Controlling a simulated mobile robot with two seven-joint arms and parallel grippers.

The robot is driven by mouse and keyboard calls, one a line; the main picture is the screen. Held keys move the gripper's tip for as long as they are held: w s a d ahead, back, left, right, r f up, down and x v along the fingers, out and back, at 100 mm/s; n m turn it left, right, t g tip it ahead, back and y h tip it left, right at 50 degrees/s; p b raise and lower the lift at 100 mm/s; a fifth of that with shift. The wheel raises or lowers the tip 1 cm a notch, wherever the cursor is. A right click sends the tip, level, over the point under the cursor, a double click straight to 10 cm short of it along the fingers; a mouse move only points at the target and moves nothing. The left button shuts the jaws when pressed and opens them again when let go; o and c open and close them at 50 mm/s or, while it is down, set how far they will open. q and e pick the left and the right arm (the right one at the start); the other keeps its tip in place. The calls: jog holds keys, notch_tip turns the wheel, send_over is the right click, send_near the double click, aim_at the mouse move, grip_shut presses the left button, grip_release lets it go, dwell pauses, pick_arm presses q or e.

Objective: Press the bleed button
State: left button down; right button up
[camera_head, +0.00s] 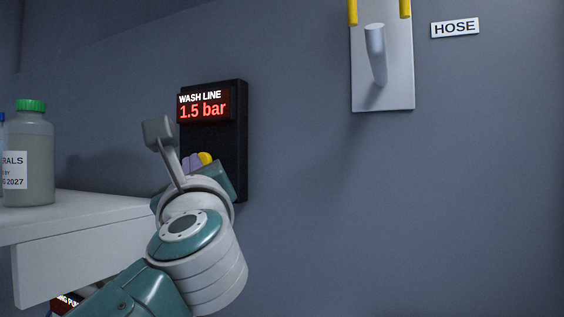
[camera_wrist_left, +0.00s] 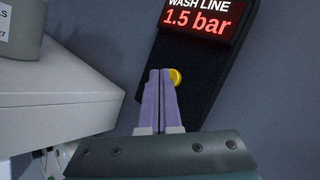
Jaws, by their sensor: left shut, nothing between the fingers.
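A black wall panel (camera_head: 226,140) carries a red display (camera_head: 205,105) reading "WASH LINE 1.5 bar". Below the display is a round yellow button (camera_head: 205,158), partly hidden behind my gripper. In the left wrist view the button (camera_wrist_left: 175,77) shows just beyond and to the right of the fingertips. My left gripper (camera_head: 190,162) is in front of the panel, its purple fingers shut with nothing between them. The fingertips also show in the left wrist view (camera_wrist_left: 160,75). I cannot tell whether they touch the button or panel. My right gripper is not in view.
A white shelf (camera_head: 75,221) stands left of my arm, holding a bottle with a green cap (camera_head: 32,155). A grey plate with a hook (camera_head: 382,60) and a "HOSE" sign (camera_head: 455,28) are on the wall at upper right. The wall below them is clear.

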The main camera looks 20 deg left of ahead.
pick_arm(q)
jog(key=shift+w+b, duration=0.35)
jog(key=shift+w, duration=0.1)
jog(key=shift+s, duration=0.1)
dwell(0.5)
jog(key=shift+s+p, duration=0.35)
jog(key=shift+s, duration=0.5)
jog(key=shift+s+a+p, duration=0.2)
jog(key=shift+s+p, duration=0.45)
jog(key=shift+s, duration=1.9)
